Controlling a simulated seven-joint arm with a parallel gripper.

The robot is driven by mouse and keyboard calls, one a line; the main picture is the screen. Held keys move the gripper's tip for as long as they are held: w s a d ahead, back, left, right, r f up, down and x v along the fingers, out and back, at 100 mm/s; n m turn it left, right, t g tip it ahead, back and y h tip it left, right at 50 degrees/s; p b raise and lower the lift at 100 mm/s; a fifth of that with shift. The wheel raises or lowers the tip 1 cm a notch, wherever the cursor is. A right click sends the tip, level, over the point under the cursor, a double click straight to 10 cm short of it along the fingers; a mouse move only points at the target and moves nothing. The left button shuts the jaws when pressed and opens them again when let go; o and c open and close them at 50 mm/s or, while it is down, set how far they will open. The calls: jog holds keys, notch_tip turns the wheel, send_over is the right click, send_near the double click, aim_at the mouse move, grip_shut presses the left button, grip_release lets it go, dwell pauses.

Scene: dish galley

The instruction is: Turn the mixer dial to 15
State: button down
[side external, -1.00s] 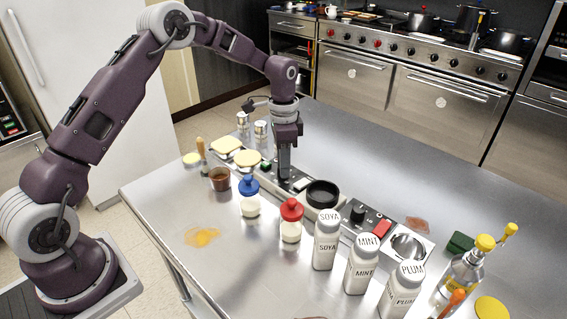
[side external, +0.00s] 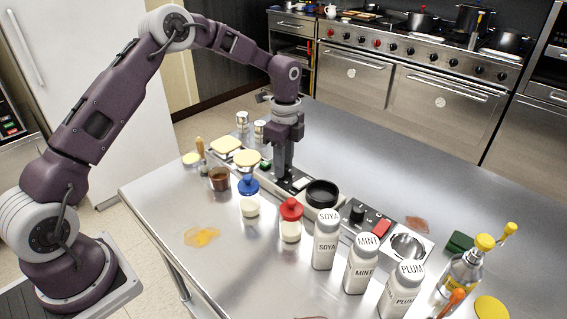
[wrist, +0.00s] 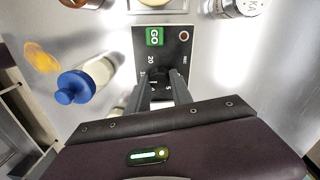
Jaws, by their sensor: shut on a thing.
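A grey control panel (wrist: 178,57) with a dark dial (wrist: 160,73) and printed numbers, 20 among them, lies below my gripper in the wrist view. My gripper (wrist: 162,86) points down at the panel, its two fingers closed on the dial from either side. The fingers hide most of the dial, and its pointer cannot be made out. In the side view my gripper (side external: 283,177) reaches down to the strip of equipment along the table, and the dial is hidden there by the fingers.
A green GO button (wrist: 155,36) is on the same panel. A blue-capped bottle (side external: 249,197), a red-capped bottle (side external: 290,221) and white labelled shakers (side external: 326,243) stand in front. A black-rimmed round vessel (side external: 321,194) is to the right.

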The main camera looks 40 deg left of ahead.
dwell(0.3)
jog(key=c, duration=1.1)
grip_release()
notch_tip(320, 180, up, 8)
jog(key=shift+w+f, duration=0.1)
jog(key=shift+f, duration=0.15)
jog(key=s+d+r+n+t+y, duration=0.1)
jog(key=s+d+r+n+t, duration=0.15)
jog(key=s+r, duration=0.45)
jog(key=s+d+r+n+t, duration=0.1)
jog(key=s+r+n, duration=0.3)
jog(key=s+r, duration=0.35)
jog(key=s+n+t, duration=0.1)
jog(key=s+n, duration=0.2)
jog(key=s, duration=0.3)
jog(key=s+n, duration=0.3)
jog(key=s, duration=0.4)
jog(key=s+d+f+n+t, duration=0.1)
jog(key=s+n, duration=0.2)
jog(key=s, duration=0.3)
jog(key=shift+s+t+h, duration=0.2)
jog(key=shift+t+h, duration=0.15)
jog(key=shift+h, duration=0.05)
